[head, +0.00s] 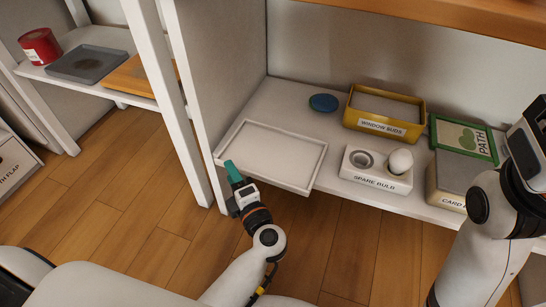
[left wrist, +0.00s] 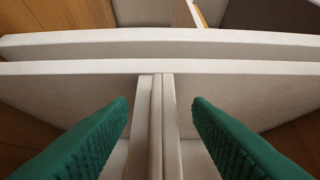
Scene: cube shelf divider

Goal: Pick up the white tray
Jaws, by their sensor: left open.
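The white tray (head: 272,155) is shallow, rectangular and empty. It lies on the white shelf at the left, with its front part sticking out past the shelf's front edge. My left gripper (head: 233,172) has teal fingers and is at the tray's front left corner in the head view. In the left wrist view the open left gripper (left wrist: 160,135) has its two fingers well apart. Thin pale edges (left wrist: 157,125) run between them, with clear space to each finger; I cannot tell which edge is the tray's. My right arm shows at the right, but its fingertips are out of view.
On the shelf are a blue round lid (head: 323,102), a yellow bin (head: 384,106), a white spare bulb holder (head: 376,170), a green framed card (head: 463,138) and a card box (head: 447,182). A white upright (head: 172,90) stands left of the tray. Wooden floor lies in front.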

